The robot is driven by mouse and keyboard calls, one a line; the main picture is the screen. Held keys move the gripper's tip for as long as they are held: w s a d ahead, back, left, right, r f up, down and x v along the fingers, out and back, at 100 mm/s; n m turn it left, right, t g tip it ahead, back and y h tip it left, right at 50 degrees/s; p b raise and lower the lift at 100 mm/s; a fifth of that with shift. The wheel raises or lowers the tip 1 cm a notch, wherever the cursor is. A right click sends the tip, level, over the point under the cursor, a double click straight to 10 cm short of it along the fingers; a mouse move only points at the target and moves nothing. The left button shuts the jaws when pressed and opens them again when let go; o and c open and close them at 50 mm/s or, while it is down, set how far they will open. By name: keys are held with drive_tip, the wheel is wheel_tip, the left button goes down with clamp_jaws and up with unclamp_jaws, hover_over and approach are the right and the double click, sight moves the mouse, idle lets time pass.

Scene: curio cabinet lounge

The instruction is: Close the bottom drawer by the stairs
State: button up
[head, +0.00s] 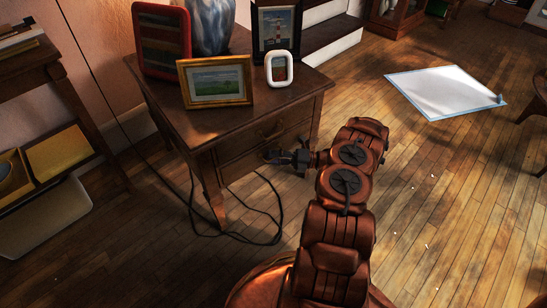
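A dark wooden side table (225,115) stands beside the stairs (330,38). Its upper drawer front (243,143) has a handle. The lower drawer front (240,168) sits under it, and my gripper covers its right part. I cannot tell how far the lower drawer stands out. My arm reaches up from the bottom of the view. My gripper (272,156) is at the front of the table at lower-drawer height, close to or touching it. It is dark and small here, so its finger opening is unclear.
Picture frames (216,82) and a blue-grey vase (211,25) stand on the tabletop. A dark cable (281,212) loops on the floor by the table legs. Another table (40,75) is at the left. Bare floor and a white-blue mat (440,88) lie to the right.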

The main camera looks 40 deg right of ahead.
drive_tip(key=v, duration=1.1)
drive_tip(key=shift+s+d, duration=0.25)
drive_tip(key=shift+d, duration=0.1)
idle(0.5)
